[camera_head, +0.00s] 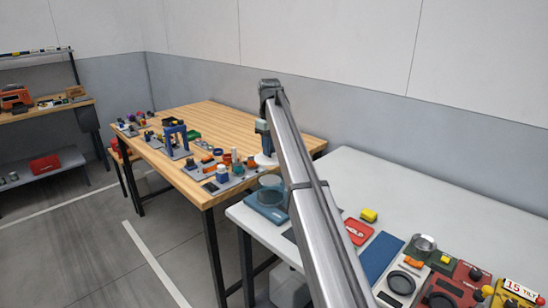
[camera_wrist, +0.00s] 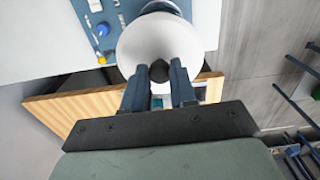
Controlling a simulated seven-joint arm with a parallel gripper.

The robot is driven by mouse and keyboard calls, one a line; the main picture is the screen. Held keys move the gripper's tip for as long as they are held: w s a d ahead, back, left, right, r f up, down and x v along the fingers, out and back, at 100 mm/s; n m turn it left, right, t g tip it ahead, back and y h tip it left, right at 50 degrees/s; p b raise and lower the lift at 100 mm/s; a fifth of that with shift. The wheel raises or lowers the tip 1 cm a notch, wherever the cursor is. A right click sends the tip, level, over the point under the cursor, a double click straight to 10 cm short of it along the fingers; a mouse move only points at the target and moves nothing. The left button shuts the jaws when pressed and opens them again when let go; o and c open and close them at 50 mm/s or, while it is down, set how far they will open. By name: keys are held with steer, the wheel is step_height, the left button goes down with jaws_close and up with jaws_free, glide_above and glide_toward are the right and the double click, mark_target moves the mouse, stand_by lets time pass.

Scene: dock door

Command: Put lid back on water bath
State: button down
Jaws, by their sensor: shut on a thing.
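My gripper (camera_wrist: 160,68) is shut on the dark knob of a round white lid (camera_wrist: 145,38). In the head view the lid (camera_head: 266,160) hangs above the water bath, apart from it and seemingly level. The water bath has a blue base (camera_head: 262,213) and a clear round vessel (camera_head: 272,184) at the near left end of the white table. In the wrist view the blue base (camera_wrist: 92,12) has knobs on its panel, and the vessel's rim (camera_wrist: 160,6) shows past the lid's edge. The lid hides the rest of the vessel there.
The white table (camera_head: 350,180) also holds a red HOLD sign (camera_head: 357,231), a yellow block (camera_head: 369,215), a blue mat (camera_head: 381,258) and several devices on the right. A wooden table (camera_head: 225,125) with many small items stands behind. My arm hides part of the white table.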

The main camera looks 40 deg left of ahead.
steer(key=shift+d+f, duration=0.15)
steer(key=shift+f, duration=3.1)
steer(key=shift+f, duration=0.15)
steer(key=c, duration=0.8)
jaws_free()
steer(key=o, duration=0.5)
steer(key=shift+c, duration=0.2)
